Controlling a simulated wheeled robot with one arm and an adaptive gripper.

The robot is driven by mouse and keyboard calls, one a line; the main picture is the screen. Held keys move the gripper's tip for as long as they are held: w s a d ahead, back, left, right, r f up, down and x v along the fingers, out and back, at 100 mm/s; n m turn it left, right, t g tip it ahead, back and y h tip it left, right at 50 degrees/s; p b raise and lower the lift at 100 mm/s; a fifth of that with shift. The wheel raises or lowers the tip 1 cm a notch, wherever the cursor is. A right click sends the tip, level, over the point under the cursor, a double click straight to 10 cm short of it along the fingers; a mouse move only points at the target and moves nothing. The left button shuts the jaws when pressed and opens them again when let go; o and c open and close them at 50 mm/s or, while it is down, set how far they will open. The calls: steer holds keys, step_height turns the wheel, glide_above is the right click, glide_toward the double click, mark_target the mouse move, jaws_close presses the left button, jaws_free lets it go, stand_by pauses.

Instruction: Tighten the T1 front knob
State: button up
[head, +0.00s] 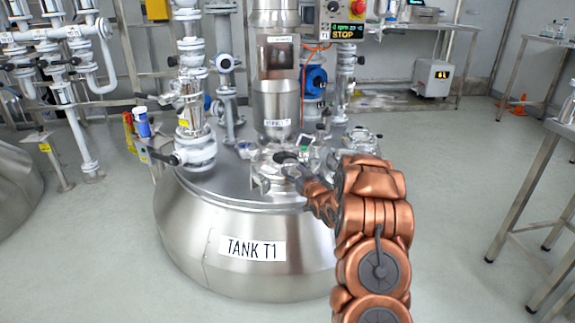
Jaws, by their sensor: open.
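The steel tank (200,240) labelled "TANK T1" stands in the middle of the head view. A round clamped hatch (268,180) sits at the front of its top, with small knobs and fittings around it. My copper-coloured arm reaches in from the lower right. My gripper (284,158) is dark and small, over this hatch, and open. Which knob is the front one, and whether the gripper touches it, cannot be told at this size. Part of the hatch's right side is hidden by my arm.
White valves and pipes (195,100) rise from the tank's left side, beside a steel column (276,90) at its centre. A control box (340,20) reading "STOP" hangs above. A steel table (540,150) stands at the right. Floor between tank and table is clear.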

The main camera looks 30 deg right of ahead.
mark_target(287, 163)
steer(key=shift+w+d+b, duration=0.15)
steer(key=shift+w+b, duration=0.25)
steer(key=shift+w, duration=1.1)
steer(key=shift+w+d+b, duration=0.1)
steer(key=shift+w+b, duration=0.25)
steer(key=shift+w, duration=1.1)
steer(key=c, duration=0.9)
